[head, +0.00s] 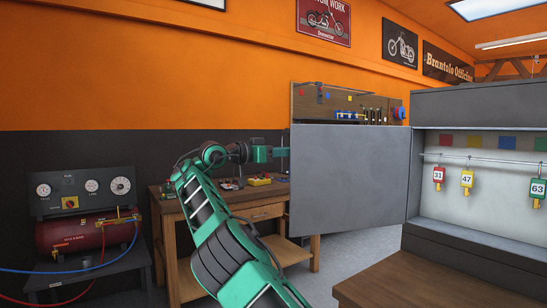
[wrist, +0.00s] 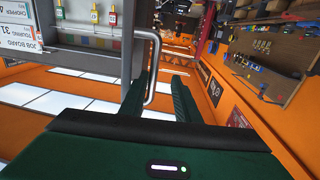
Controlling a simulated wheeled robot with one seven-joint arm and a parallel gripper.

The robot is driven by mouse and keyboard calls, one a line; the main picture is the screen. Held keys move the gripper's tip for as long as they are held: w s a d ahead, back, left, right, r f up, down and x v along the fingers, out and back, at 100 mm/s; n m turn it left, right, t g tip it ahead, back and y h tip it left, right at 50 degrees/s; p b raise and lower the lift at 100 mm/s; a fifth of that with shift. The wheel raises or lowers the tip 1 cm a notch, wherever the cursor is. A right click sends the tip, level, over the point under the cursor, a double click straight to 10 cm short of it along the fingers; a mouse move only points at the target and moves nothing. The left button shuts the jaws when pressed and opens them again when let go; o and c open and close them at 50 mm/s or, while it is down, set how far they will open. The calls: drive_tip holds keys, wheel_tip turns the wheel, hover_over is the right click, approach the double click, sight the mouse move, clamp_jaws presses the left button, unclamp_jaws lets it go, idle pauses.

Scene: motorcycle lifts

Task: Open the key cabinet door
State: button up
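The key cabinet (head: 455,105) is the grey box at the right of the head view. Its door (head: 350,180), a flat grey panel, stands wide open, swung out to the left. Numbered key tags in red, yellow and green (head: 538,190) hang inside. My gripper (head: 278,153) is at the door's free left edge, partly hidden there. In the wrist view, the door's bent metal handle (wrist: 153,75) reaches between the fingers of my gripper (wrist: 160,85), nearer the left finger. The fingers are apart, with a gap beside the handle. Contact with the handle cannot be told.
A wooden workbench (head: 265,213) with small tools stands behind the door. A red compressor (head: 75,232) on a stand is at the left. A wooden tabletop (head: 440,280) lies in front of the cabinet. Grey floor shows between bench and tabletop.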

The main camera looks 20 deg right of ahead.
drive_tip(key=s+a, duration=0.1)
drive_tip(key=a, duration=0.9)
drive_tip(key=shift+s, duration=0.2)
